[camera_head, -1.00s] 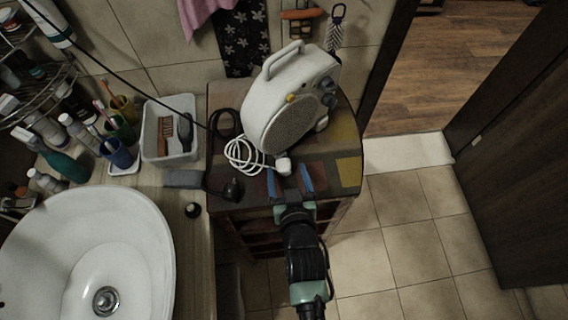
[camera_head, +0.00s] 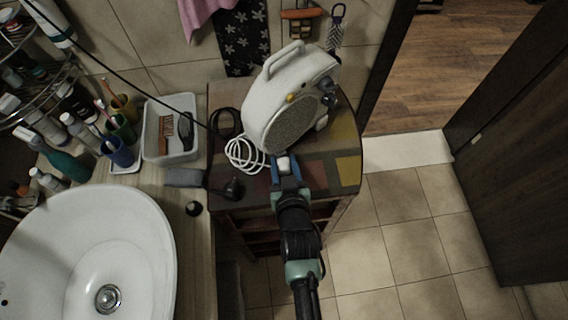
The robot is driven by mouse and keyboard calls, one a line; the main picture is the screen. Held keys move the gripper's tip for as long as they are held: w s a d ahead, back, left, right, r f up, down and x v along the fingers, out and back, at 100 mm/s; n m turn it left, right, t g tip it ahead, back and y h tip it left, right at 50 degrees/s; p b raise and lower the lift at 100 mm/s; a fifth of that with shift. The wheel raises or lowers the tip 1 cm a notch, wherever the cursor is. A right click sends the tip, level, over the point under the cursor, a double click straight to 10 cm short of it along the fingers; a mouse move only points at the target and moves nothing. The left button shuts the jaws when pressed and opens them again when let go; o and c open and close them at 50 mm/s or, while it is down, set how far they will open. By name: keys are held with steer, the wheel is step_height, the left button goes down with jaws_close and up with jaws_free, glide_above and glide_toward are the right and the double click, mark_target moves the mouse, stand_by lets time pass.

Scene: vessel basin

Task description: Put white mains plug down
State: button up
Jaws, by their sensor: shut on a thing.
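The white mains plug (camera_head: 284,165) is at the front of the fan heater, over the patterned top of the small cabinet (camera_head: 340,163). My gripper (camera_head: 285,164) reaches in from below, its blue fingers on either side of the plug and shut on it. Whether the plug touches the cabinet top cannot be told from this view. A coiled white cable (camera_head: 245,154) lies to the left of the plug.
The white fan heater (camera_head: 290,100) stands behind the plug. A black plug (camera_head: 232,188) and grey block (camera_head: 186,178) lie left. A plastic bin (camera_head: 170,150) and sink (camera_head: 90,250) are farther left. Cabinet top right of my gripper is clear.

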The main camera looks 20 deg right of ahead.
jaws_close()
